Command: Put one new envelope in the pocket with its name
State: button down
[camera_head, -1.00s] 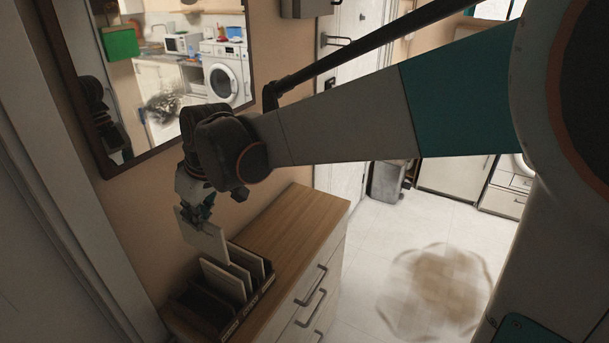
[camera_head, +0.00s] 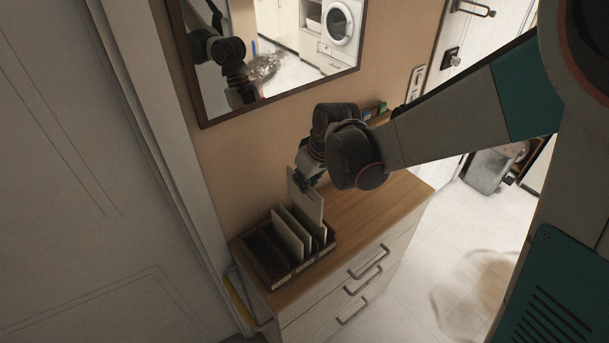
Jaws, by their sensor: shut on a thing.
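My gripper (camera_head: 306,184) is shut on a pale envelope (camera_head: 307,203) at its upper edge. The envelope hangs upright at the back right of the dark letter rack (camera_head: 254,257). Its lower part is close to the rack's right pockets, and I cannot tell whether it is inside one. Other pale envelopes (camera_head: 288,235) stand in the rack's middle pockets. The left pocket looks empty. Small name labels (camera_head: 281,283) run along the rack's front edge, too small to read.
The rack stands at the left end of a wood-topped dresser (camera_head: 372,203) with drawer handles in front. A mirror (camera_head: 285,75) hangs on the wall behind. Small items (camera_head: 374,112) sit at the dresser's far end.

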aim_at(316, 192)
jog(key=shift+f+b, duration=4.15)
jog(key=shift+f, duration=1.2)
jog(key=c, duration=1.7)
grip_release()
jog(key=shift+r, duration=0.1)
jog(key=v, duration=1.2)
jog(key=shift+s, duration=0.15)
jog(key=shift+d, duration=0.1)
jog(key=s+d+f+m+t+b, duration=0.1)
jog(key=s+d+m+b, duration=0.1)
jog(key=s+d, duration=0.2)
jog(key=s+d+f+m+t+h+b, duration=0.1)
jog(key=s+d+m+b, duration=0.1)
jog(key=s+d, duration=0.3)
jog(key=s+d+f+m+t+h+b, duration=0.1)
jog(key=s+d+m+b, duration=0.1)
jog(key=s, duration=0.5)
jog(key=shift+s+d+f+m+t+b, duration=0.2)
jog(key=shift+d+b, duration=0.15)
jog(key=shift+d, duration=0.3)
jog(key=shift+s+d+f+m+t+b, duration=0.1)
jog(key=shift+d+f+m+b, duration=0.15)
jog(key=shift+d, duration=0.4)
